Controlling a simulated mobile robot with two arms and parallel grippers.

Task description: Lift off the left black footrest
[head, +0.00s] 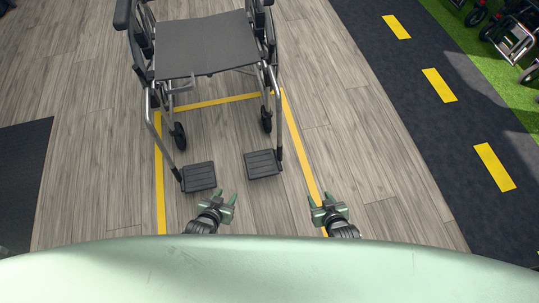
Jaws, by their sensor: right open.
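A wheelchair with a dark grey seat (205,44) stands in the upper middle of the head view. Its left black footrest (198,177) is a ribbed plate at the foot of the left front tube, low over the floor. The right black footrest (263,163) is a like plate on the other tube. My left gripper (226,195) is open and empty, just right of and slightly nearer than the left footrest, apart from it in the picture. My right gripper (319,200) is open and empty, right of and nearer than the right footrest.
Yellow floor lines (301,147) frame the wheelchair on the wood-look floor. A dark lane (420,120) with yellow dashes runs along the right. Other wheelchairs (515,38) stand on green ground at the top right. A dark mat (22,170) lies at the left. Floor around the footrests is clear.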

